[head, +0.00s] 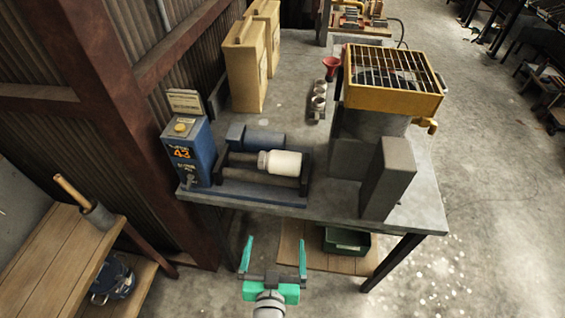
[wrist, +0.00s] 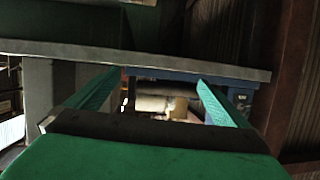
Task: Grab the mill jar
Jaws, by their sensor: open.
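The mill jar (head: 280,163) is a white jar with a greyish cap end to the left. It lies on its side on the dark rollers of a blue jar mill (head: 250,194) on the grey table. In the wrist view, which looks upside down, the pale jar (wrist: 152,103) shows between the fingers beyond the table edge, partly in shade. My gripper (head: 274,252) has green fingers spread wide, with nothing between them. It is in front of the table's near edge, apart from the jar and roughly in line with it in the head view.
A blue control box (head: 188,153) stands left of the rollers. A grey block (head: 388,178) and a yellow grated machine (head: 395,75) stand to the right. Tan cases (head: 245,65), a red funnel (head: 331,66) and small cups are behind. The table edge (head: 340,223) lies between gripper and jar.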

